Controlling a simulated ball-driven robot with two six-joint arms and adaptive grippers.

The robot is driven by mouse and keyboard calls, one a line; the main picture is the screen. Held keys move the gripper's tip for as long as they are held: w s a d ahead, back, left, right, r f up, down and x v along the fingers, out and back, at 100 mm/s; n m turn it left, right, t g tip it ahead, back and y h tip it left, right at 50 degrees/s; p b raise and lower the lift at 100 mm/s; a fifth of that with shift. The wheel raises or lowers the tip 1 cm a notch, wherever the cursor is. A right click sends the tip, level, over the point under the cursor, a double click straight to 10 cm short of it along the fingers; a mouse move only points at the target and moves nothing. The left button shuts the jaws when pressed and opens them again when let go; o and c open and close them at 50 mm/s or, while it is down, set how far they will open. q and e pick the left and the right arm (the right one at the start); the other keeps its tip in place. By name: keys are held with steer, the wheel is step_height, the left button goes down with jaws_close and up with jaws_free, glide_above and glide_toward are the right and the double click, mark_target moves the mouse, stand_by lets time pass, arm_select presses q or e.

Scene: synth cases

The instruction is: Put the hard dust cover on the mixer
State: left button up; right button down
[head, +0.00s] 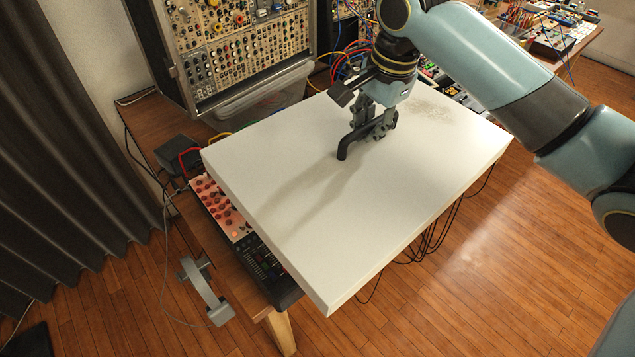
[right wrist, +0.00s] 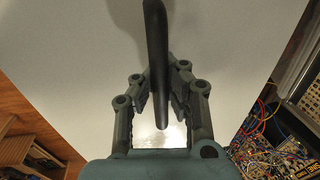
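The hard dust cover (head: 300,190) is a large white flat-topped lid with a short rim and a black bar handle (head: 353,138). My right gripper (head: 375,128) is shut on the handle from above. In the right wrist view the handle (right wrist: 157,50) runs between the two fingers (right wrist: 160,92), with the white cover (right wrist: 75,60) beyond. The cover spans the bench and overhangs its front edge. I cannot tell whether it rests on anything. The mixer cannot be made out with certainty; the cover hides most of what lies beneath. My left gripper is not in view.
A red-knobbed panel (head: 222,207) and a black fader unit (head: 268,272) stick out past the cover's left edge. A modular synth rack (head: 235,45) stands behind. Cables (head: 435,235) hang below the cover's right edge.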

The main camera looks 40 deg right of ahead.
mark_target(316, 148)
steer(key=shift+s+d+f, duration=0.15)
steer(key=shift+s+f, duration=0.25)
steer(key=shift+s, duration=0.2)
steer(key=shift+f, duration=0.35)
steer(key=w+a+f, duration=0.1)
steer(key=w+f, duration=0.2)
steer(key=w+a+f, duration=0.2)
steer(key=w+f, duration=0.1)
steer(key=f, duration=0.1)
steer(key=w+a+f, duration=0.2)
steer(key=w+f, duration=0.1)
steer(key=w, duration=0.1)
steer(key=shift+a+f, duration=0.2)
steer(key=shift+f, duration=0.2)
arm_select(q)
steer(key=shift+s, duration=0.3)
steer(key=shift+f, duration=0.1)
arm_select(e)
steer(key=shift+f, duration=0.5)
steer(key=c, duration=1.5)
jaws_free()
steer(key=shift+s, duration=0.1)
